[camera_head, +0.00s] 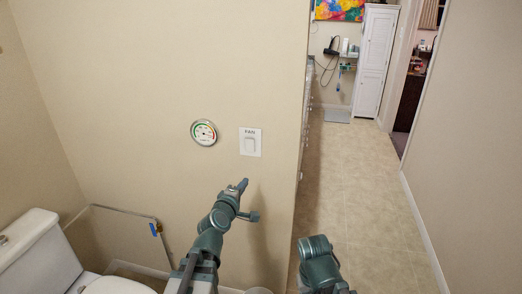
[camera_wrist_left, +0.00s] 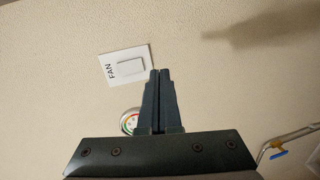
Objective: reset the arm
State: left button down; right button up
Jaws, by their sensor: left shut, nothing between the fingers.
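My left gripper (camera_head: 243,185) is raised in front of the beige wall, below the white fan switch plate (camera_head: 250,142) in the head view. Its fingers are shut with nothing between them. In the left wrist view the shut fingers (camera_wrist_left: 158,75) point at the wall, and the switch plate (camera_wrist_left: 125,65) lies just left of the tips. The gripper appears apart from the plate. My right arm shows only as a green link at the bottom of the head view; its gripper is out of view.
A round dial gauge (camera_head: 204,132) hangs on the wall left of the switch. A toilet (camera_head: 38,255) stands at lower left, near a pipe with a blue valve handle (camera_head: 154,229). The wall ends right of the switch, and a clear tiled floor (camera_head: 355,190) leads back to a white cabinet (camera_head: 376,62).

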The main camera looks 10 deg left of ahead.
pick_arm(q)
jog(key=s+d+f+m+g+h, duration=0.3)
jog(key=s+d+f+m+g, duration=0.65)
jog(key=d+f+m, duration=0.45)
jog(key=s+f+m+g+y, duration=0.2)
jog(key=s+m+g+y, duration=0.1)
jog(key=s, duration=0.5)
jog(key=s+a+f+m+g+y, duration=0.1)
jog(key=s+f+m+g+y, duration=0.1)
jog(key=s, duration=0.5)
jog(key=shift+s+a+m+g+y, duration=0.15)
jog(key=shift+s+m+g+y, duration=0.3)
jog(key=shift+g, duration=0.5)
